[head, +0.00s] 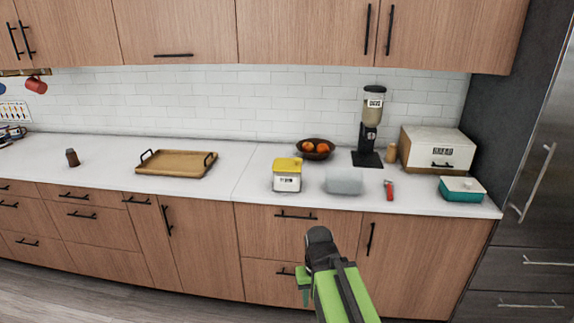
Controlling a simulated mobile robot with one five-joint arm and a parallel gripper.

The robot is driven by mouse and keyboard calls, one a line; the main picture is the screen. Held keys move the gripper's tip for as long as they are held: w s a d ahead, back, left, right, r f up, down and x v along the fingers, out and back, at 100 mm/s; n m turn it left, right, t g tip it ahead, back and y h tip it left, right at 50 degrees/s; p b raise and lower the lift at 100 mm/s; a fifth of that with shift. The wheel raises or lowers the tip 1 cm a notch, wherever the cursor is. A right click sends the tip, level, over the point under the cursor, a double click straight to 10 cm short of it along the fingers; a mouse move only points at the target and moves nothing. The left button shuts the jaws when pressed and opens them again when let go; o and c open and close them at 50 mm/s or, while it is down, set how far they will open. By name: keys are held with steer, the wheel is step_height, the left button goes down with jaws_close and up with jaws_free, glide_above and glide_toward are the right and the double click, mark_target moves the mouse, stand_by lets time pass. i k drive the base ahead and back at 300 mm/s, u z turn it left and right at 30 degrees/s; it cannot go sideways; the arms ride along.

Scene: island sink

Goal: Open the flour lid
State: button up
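A white canister (287,183) with a yellow lid (287,164) stands upright near the counter's front edge. It looks like the flour container, but its small dark label is too small to read. The yellow lid sits on top and looks closed. My gripper (303,286) is below counter height, in front of the drawers and lower than the canister, apart from it. My green and black arm reaches up from the bottom of the picture. The fingers are small and partly hidden by the arm, so their opening is not clear.
A translucent grey container (344,182) and a red-handled item (389,190) lie right of the canister. Behind are a fruit bowl (315,149) and a dispenser (370,130). A wooden tray (176,170) lies left. The counter (240,180) between tray and canister is clear.

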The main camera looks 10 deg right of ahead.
mark_target(280, 164)
steer(key=u, duration=0.05)
steer(key=i, duration=0.9)
steer(key=z, duration=0.6)
steer(key=k, duration=0.1)
steer(key=u, duration=2.95)
steer(key=k, duration=1.2)
steer(key=z, duration=0.6)
steer(key=i, duration=1.05)
steer(key=u, duration=0.1)
